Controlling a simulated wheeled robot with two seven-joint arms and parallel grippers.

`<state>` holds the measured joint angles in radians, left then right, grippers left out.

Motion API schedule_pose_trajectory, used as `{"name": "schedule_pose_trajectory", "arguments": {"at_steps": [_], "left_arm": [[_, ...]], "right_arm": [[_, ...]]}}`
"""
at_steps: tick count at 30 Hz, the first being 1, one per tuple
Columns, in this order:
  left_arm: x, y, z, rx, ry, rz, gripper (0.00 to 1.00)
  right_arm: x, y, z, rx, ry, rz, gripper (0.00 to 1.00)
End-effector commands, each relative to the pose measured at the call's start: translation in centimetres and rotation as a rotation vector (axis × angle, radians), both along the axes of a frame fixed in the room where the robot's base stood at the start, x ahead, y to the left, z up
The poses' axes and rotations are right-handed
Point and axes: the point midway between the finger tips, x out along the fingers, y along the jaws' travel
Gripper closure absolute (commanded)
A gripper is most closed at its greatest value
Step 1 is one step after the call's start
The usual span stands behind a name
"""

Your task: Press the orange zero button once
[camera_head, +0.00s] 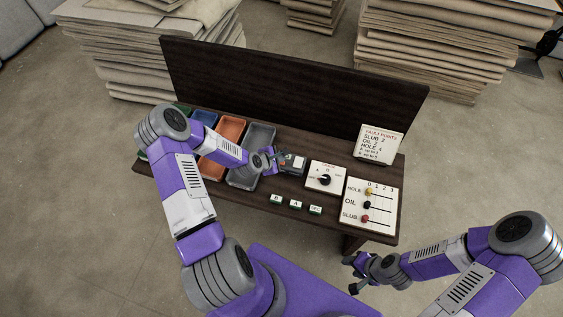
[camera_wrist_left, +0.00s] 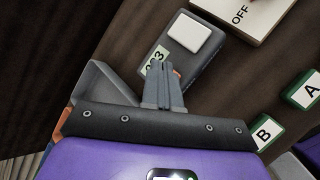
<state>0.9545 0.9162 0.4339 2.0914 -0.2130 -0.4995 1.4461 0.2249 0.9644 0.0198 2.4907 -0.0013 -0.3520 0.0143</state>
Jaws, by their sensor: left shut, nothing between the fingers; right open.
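A small dark grey scale (camera_head: 292,163) with a white square plate stands on the dark table, right of the grey bin. It also shows in the left wrist view (camera_wrist_left: 203,64), with a pale green display. A small patch of the orange button (camera_wrist_left: 177,72) shows just beside my left fingertips; the rest is hidden behind them. My left gripper (camera_head: 275,158) is shut and empty, its tips at the scale's near end (camera_wrist_left: 160,68). I cannot tell whether they touch the button. My right gripper (camera_head: 356,273) is open and empty in front of the table.
A dial box (camera_head: 325,177), a slider board (camera_head: 371,207) and a fault points sign (camera_head: 379,143) stand to the right. Several small green-and-white blocks (camera_head: 295,204) lie in front. Coloured bins (camera_head: 230,131) are at left; a dark panel (camera_head: 290,88) rises behind.

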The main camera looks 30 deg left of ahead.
Motion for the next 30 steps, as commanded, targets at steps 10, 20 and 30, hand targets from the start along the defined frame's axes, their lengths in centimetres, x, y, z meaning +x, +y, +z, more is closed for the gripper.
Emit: {"name": "schedule_pose_trajectory", "arguments": {"at_steps": [10, 20, 30], "left_arm": [[0.0, 0.0, 0.0, 0.0, 0.0, 0.0, 1.0], [0.01, 0.0, -0.63, -0.001, 0.0, 0.001, 1.0], [0.01, 0.0, -0.85, 0.0, 0.0, 0.0, 1.0]], "right_arm": [[0.0, 0.0, 0.0, 0.0, 0.0, 0.0, 0.53], [0.0, 0.0, 0.0, 0.0, 0.0, 0.0, 0.53], [0.0, 0.0, 0.0, 0.0, 0.0, 0.0, 0.53]]}}
